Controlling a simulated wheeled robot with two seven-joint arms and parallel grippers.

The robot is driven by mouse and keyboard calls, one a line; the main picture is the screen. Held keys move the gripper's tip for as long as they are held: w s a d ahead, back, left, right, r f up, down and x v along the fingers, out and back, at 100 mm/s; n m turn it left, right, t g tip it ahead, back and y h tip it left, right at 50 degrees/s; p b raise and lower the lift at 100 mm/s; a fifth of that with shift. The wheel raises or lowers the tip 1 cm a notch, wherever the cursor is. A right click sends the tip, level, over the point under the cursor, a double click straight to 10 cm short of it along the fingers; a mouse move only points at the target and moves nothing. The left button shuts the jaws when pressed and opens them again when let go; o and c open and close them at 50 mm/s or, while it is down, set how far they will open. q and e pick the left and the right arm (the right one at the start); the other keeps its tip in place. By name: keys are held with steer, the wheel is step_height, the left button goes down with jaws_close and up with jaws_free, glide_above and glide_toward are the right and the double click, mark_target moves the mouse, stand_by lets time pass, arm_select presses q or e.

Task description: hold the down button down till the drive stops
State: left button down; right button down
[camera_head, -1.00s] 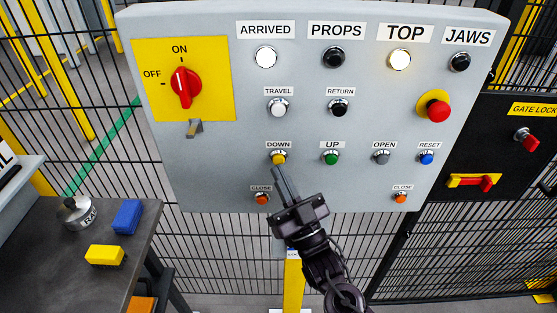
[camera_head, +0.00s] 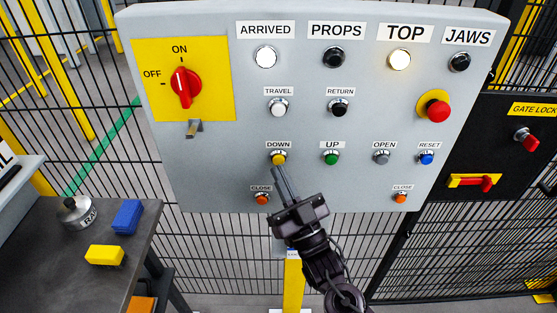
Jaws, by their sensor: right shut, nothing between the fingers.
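The grey control panel (camera_head: 300,185) fills the middle of the head view. The yellow DOWN button (camera_head: 278,158) sits under its label, left of the green UP button (camera_head: 331,157). My right gripper (camera_head: 277,172) comes up from below, shut and empty, with its fingertips just below the DOWN button. I cannot tell whether the tips touch the button or whether it is pressed in. The ARRIVED lamp (camera_head: 266,57) looks white and the TOP lamp (camera_head: 400,60) glows warm white. The PROPS lamp (camera_head: 333,57) and JAWS lamp (camera_head: 459,62) are dark. My left gripper is out of view.
An orange CLOSE button (camera_head: 262,198) is close to the left of my right gripper. A red emergency button (camera_head: 437,110) and a red rotary switch (camera_head: 183,86) set to ON are farther off. A dark table (camera_head: 60,270) with blue and yellow blocks stands at lower left.

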steer(key=shift+w, duration=0.15)
steer(key=shift+w, duration=0.3)
